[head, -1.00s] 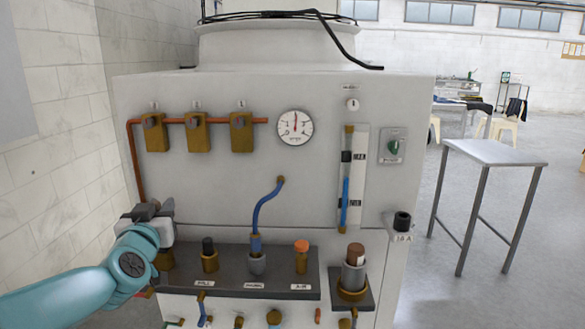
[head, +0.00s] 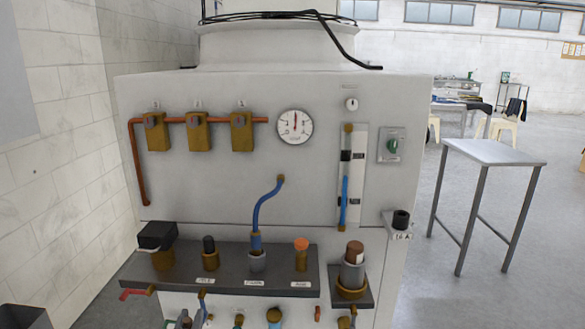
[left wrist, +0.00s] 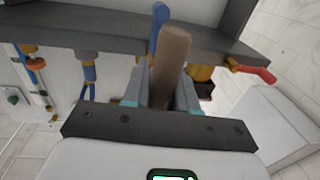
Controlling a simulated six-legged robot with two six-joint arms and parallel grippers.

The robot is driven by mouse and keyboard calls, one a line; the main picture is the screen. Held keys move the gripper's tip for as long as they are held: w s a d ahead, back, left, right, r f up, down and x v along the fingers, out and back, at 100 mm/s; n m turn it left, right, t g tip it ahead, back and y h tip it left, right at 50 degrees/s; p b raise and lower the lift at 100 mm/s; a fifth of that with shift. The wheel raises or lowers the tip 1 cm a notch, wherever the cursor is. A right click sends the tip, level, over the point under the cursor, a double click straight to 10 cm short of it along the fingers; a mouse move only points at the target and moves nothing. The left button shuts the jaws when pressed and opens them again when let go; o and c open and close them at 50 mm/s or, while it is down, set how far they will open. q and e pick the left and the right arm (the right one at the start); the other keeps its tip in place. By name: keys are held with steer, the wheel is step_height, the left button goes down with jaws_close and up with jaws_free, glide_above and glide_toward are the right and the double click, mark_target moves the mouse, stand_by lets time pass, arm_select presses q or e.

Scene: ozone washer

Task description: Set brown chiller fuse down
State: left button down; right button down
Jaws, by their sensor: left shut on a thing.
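A brown cylinder (left wrist: 172,60), which looks like the brown chiller fuse, stands between the fingers of my left gripper (left wrist: 160,95) in the left wrist view. The gripper is shut on it. Its lower end is hidden by the gripper body. In the head view, only grey bits of my left gripper (head: 187,319) show at the bottom edge, below the dark shelf, and the held cylinder cannot be made out. My right gripper is in neither view.
The dark shelf (head: 225,277) bears a black block (head: 157,235) on a brass fitting and several capped fittings. A brown-topped grey cylinder (head: 353,270) stands to the right. A red lever (head: 132,293) juts out at left. A grey bin (head: 30,317) stands lower left.

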arm_select(q)
steer(key=s+d+f+m+h, duration=0.1)
steer(key=s+d+f+h, duration=0.15)
steer(key=s+d, duration=0.4)
steer(key=s+a+r+p, duration=0.1)
steer(key=s+r+p, duration=0.1)
steer(key=r+p, duration=0.4)
steer(key=s+a+r+y+p, duration=0.1)
steer(key=s+r+p, duration=0.2)
steer(key=r+p, duration=0.4)
step_height(320, 180, up, 4)
steer(key=shift+s+a+r, duration=0.1)
steer(key=shift+s+a, duration=0.05)
steer(key=shift+s, duration=0.1)
steer(key=shift+w, duration=0.2)
